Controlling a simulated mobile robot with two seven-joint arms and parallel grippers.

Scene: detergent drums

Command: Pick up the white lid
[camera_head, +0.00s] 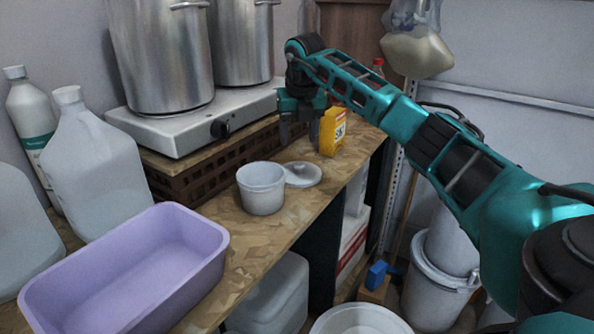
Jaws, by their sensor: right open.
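The white lid (304,174) lies on the wooden worktop, round with a small knob on top. Its left edge is partly hidden behind a white tub (261,188) that stands open beside it. My right gripper (299,140) is open and empty, pointing down above and behind the lid, with its fingers beside a yellow box (333,132). I cannot tell whether a finger touches the box. My left gripper is out of view.
A purple basin (125,275) and white jugs (97,165) fill the left of the worktop. Steel pots (163,55) stand on a hot plate (185,135) over a dark crate behind. The worktop's front edge drops to buckets (432,290) below.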

